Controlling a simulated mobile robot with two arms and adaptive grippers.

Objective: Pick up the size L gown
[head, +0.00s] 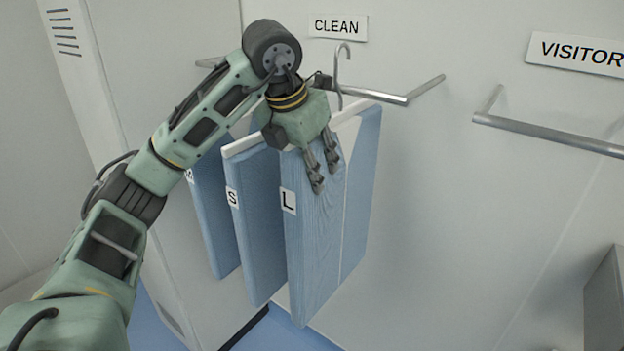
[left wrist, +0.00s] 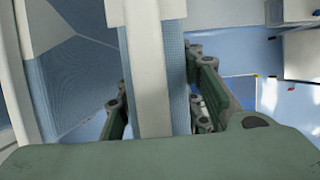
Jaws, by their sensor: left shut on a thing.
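The size L gown (head: 310,250) is a light blue garment with a white label marked L, on a white hanger. It hangs upright at the front of the row. My left gripper (head: 323,175) is shut on its upper part, with fingers pointing down. In the left wrist view the gripper's fingers (left wrist: 160,115) stand on both sides of the white hanger (left wrist: 148,75) and blue gown (left wrist: 178,75). The hanger's hook (head: 342,65) shows above the rail; I cannot tell whether it touches it. My right gripper is not in view.
The S gown (head: 255,225) and another blue gown (head: 212,215) hang close behind, to the left. The metal rail (head: 375,95) sits under the CLEAN sign (head: 338,27). An empty rail (head: 545,132) under the VISITOR sign (head: 578,52) is at right. A grey box (head: 605,300) stands lower right.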

